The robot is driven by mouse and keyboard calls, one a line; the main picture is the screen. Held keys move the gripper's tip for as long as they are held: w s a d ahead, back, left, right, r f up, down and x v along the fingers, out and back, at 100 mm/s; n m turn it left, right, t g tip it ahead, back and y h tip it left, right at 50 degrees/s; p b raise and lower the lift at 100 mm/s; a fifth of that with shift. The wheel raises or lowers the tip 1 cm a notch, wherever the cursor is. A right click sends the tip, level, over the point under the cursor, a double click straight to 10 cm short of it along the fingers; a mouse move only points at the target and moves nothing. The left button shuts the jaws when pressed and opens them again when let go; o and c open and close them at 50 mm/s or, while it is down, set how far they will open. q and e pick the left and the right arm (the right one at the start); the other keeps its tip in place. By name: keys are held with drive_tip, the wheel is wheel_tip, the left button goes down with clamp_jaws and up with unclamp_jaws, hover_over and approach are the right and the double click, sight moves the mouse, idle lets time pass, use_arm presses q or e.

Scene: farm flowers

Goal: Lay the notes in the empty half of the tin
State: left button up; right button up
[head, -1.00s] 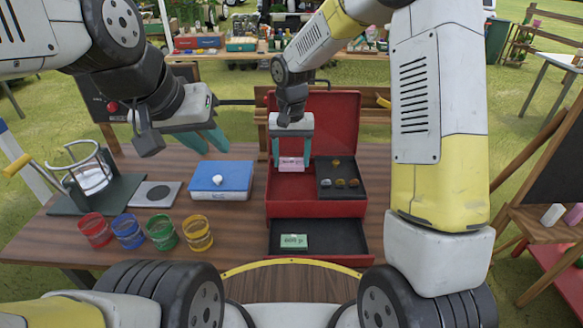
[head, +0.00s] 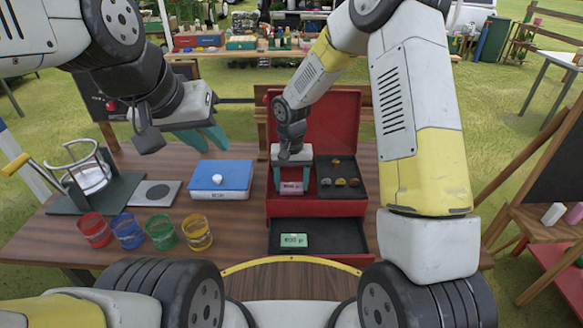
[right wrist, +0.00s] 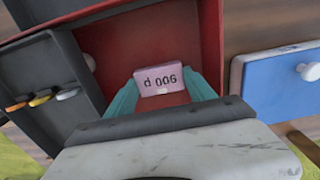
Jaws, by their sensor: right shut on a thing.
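The red tin (head: 318,208) stands open on the table with its lid up at the back. Its right half holds a dark coin tray (head: 355,190) with several coins; its left half shows bare red floor. My right gripper (head: 291,187) is shut on a pink bundle of notes (right wrist: 159,79), low inside the left half; whether the bundle touches the floor I cannot tell. A green bundle of notes (head: 294,240) lies in the open black drawer (head: 335,238) at the tin's front. My left gripper (head: 212,140) hangs empty over the table's back left, its fingers apart.
A blue box (head: 222,178) with a white knob stands left of the tin. Red, blue, green and yellow glasses (head: 161,234) line the table's front left. A grey plate (head: 154,193) and a wire stand (head: 88,180) sit behind them.

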sight(292, 186)
drive_tip(key=shift+f, duration=0.1)
drive_tip(key=o, duration=1.3)
wheel_tip(292, 186, up, 12)
drive_tip(key=s+d+r+t+y, duration=0.1)
drive_tip(key=s+d+r, duration=0.4)
drive_tip(key=r, duration=0.2)
drive_tip(key=s+d+r+t, duration=0.2)
drive_tip(key=s+d+r, duration=0.2)
drive_tip(key=r, duration=0.2)
drive_tip(key=shift+s+d+r+n+t+y, duration=0.15)
drive_tip(key=shift+s+d+r+t, duration=0.6)
drive_tip(key=shift+s, duration=1.35)
drive_tip(key=shift+s+d+r+n+t+y, duration=0.1)
drive_tip(key=shift+s+d+r+t+y, duration=0.3)
drive_tip(key=shift+s+d, duration=1.15)
drive_tip(key=shift+s+d+r+n+t+y, duration=0.1)
drive_tip(key=shift+s+d+r+t, duration=0.5)
drive_tip(key=shift+s, duration=2)
drive_tip(key=shift+a+r, duration=0.15)
drive_tip(key=shift+a, duration=0.15)
